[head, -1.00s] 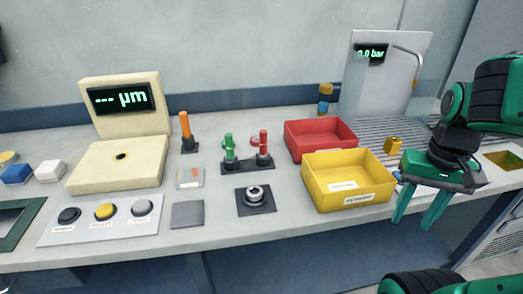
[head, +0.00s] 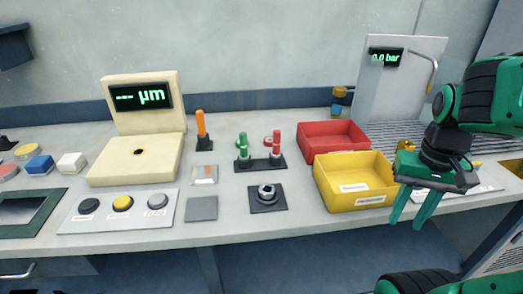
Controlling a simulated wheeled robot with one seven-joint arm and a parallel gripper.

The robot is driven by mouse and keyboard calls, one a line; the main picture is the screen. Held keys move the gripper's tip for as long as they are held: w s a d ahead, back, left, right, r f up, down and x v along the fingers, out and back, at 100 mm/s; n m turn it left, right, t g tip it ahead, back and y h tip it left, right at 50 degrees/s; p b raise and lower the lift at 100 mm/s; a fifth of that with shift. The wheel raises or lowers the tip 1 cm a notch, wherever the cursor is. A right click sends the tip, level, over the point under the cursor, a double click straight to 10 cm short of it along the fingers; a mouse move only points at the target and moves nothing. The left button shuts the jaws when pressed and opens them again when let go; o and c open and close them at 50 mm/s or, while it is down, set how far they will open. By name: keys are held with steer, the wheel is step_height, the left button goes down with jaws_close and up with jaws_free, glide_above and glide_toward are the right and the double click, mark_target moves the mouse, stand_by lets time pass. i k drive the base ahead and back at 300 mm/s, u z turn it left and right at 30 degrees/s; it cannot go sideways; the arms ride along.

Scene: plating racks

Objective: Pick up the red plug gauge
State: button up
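The red plug gauge (head: 276,143) stands upright in a dark holder (head: 260,163) near the middle of the bench. A green plug gauge (head: 242,146) stands in the same holder, to its left. My gripper (head: 408,218) points down at the right, in front of the yellow bin's right end and well to the right of the red gauge. Its two green fingers are apart with nothing visible between them.
A yellow bin (head: 350,202) and a red bin (head: 336,130) lie between the gauges and my gripper. A metal ring on a dark base (head: 268,205) sits in front of the holder. An orange-handled tool (head: 200,125) stands left. A cream gauge unit (head: 137,172) stands further left.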

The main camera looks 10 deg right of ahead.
mark_target(276, 153)
steer(key=u, duration=1.4)
steer(key=k, duration=1.4)
steer(key=z, duration=0.9)
steer(key=i, duration=1.5)
steer(key=u, duration=0.05)
